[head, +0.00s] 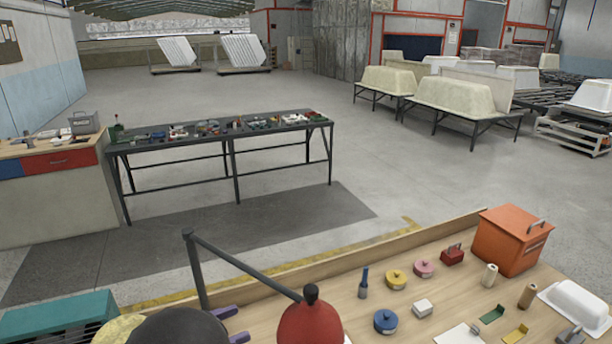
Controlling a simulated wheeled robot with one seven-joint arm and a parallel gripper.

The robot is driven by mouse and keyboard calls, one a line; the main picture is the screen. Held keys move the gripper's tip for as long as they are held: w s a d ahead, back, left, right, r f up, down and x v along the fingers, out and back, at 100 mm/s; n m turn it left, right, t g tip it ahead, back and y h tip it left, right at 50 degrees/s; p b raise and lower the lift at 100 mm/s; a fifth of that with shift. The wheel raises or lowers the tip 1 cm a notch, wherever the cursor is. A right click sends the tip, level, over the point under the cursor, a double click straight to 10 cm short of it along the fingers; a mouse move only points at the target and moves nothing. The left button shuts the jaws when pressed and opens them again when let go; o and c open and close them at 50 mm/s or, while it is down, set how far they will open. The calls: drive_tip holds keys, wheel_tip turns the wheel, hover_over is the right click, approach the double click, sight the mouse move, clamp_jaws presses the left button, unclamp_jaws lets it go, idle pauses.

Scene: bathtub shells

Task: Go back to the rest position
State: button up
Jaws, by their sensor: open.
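My gripper (242,323) shows at the bottom, left of centre, as two purple fingers spaced apart behind a dark rounded part of my arm. It is open, and nothing shows between the fingers. Much of the gripper and the arm is hidden or cut off by the bottom edge.
The worktop carries an orange box (508,243), a white tub shell (575,305), a blue round piece (386,321) and several other small parts. A dark rail (240,262) and red dome (310,325) are close by. A long table (225,134) stands beyond open floor.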

wheel_tip(320, 180, up, 9)
drive_tip(key=p, duration=0.8)
